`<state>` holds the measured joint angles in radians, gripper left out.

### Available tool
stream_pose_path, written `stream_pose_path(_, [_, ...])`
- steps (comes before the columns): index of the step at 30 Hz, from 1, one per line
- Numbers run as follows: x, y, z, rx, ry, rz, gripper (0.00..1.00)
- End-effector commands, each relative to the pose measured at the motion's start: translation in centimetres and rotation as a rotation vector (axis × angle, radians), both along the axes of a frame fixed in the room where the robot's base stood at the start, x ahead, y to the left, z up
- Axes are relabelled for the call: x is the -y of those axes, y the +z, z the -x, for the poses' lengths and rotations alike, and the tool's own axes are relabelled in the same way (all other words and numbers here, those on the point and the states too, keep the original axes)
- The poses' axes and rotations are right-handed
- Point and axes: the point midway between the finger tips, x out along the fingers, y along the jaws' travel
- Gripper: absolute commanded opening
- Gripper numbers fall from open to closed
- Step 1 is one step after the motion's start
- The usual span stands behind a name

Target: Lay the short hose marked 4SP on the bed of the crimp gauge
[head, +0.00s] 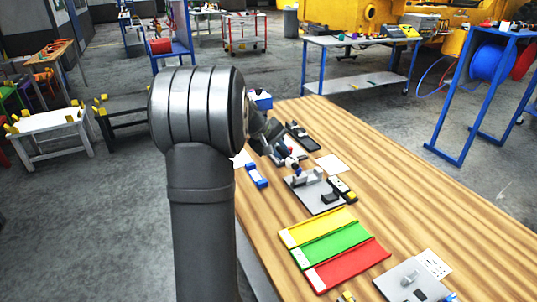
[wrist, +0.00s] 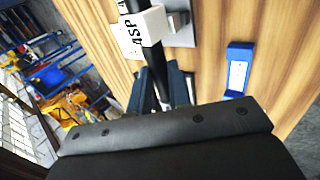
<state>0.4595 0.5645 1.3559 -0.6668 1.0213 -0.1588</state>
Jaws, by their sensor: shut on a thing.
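The short hose (wrist: 158,62) is black and carries a white tag (wrist: 140,27) reading 4SP in the wrist view. My gripper (wrist: 163,92) is shut on the hose, with its fingers on either side of it. In the head view my gripper (head: 283,153) is small and partly hidden behind my arm, over the far left part of the wooden table. A grey plate with raised blocks (head: 318,193), which looks like the crimp gauge, lies just in front of the gripper. Part of a grey plate (wrist: 181,38) shows behind the tag in the wrist view. I cannot tell the gap between hose and plate.
A blue holder with a white label (head: 257,176) lies left of the grey plate. Yellow (head: 318,227), green (head: 332,244) and red (head: 348,264) trays lie nearer. Another grey plate (head: 398,283) is at the front. The table's right side is mostly clear.

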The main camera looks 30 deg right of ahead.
Motion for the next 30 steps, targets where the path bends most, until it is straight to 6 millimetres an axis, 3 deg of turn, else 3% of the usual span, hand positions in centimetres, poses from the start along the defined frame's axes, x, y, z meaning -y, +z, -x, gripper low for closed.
stream_pose_path(4, [2.2, -0.2, 1.8, -0.001, -0.005, -0.001, 0.0])
stream_pose_path(12, [8.5, -2.5, 6.2, -0.001, -0.006, -0.002, 0.0])
stream_pose_path(15, [9.8, -3.0, 7.3, 0.001, -0.003, 0.0, 0.0])
stream_pose_path(30, [10.5, -3.5, 7.8, 0.001, 0.001, 0.0, 0.0])
